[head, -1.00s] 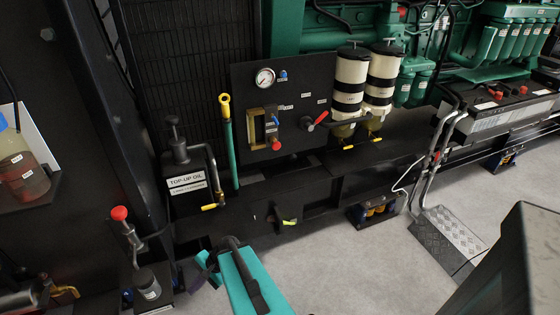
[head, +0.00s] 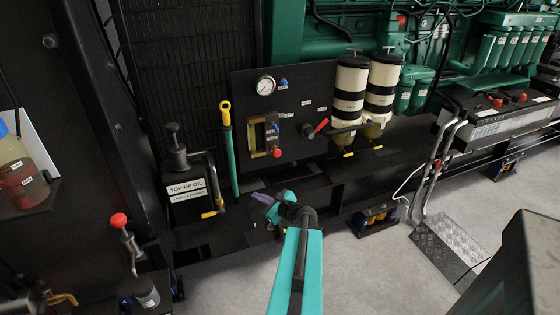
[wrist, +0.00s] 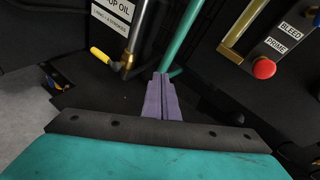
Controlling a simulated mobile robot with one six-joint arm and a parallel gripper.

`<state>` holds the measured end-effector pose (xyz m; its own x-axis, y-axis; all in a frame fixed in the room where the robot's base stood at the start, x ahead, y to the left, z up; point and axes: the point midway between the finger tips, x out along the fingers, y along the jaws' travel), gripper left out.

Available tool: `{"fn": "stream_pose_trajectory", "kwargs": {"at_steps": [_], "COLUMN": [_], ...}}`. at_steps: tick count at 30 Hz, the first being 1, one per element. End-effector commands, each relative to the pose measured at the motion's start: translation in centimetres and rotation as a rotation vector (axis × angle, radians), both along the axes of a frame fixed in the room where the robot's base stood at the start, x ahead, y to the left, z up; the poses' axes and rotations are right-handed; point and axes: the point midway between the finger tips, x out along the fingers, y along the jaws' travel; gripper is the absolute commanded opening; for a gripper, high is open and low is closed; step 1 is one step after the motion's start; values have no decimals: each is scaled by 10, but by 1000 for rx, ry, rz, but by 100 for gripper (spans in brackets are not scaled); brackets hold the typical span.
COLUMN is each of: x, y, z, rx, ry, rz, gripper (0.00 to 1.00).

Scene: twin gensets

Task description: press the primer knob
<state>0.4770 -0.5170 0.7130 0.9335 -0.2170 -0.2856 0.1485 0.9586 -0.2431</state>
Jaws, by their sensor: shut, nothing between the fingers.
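The primer knob, a red round knob (head: 277,153), sits low on a black upright panel (head: 310,88). In the wrist view the red knob (wrist: 264,68) is at the right, beside the labels PRIME and BLEED. My gripper (head: 258,196) is below and a little left of the knob in the head view, apart from it. In the wrist view my purple fingers (wrist: 162,80) are together and empty, well left of the knob. They point towards the foot of a green tube (wrist: 190,37).
A top-up oil can (head: 187,188) with a yellow-tipped tap stands left of the panel. A red-handled valve (head: 321,126) and two filter bowls (head: 350,90) are right of the knob. A red-topped lever (head: 119,220) stands at left. Open floor lies in front.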

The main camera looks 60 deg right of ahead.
Motion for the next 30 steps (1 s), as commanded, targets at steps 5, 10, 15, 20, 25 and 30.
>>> {"fn": "stream_pose_trajectory", "kwargs": {"at_steps": [5,10,15,20,25,30], "x": [-50,-88,-105,-106,-106,-106], "y": [-65,-102,-116,-117,-117,-117], "z": [41,67,78,79,79,78], "rx": [83,137,160,162,161,161], "ry": [-135,-233,-278,-281,-280,-279], "rz": [-194,-314,-360,-364,-364,-362], "gripper": [0,0,0,0,0,0]}}
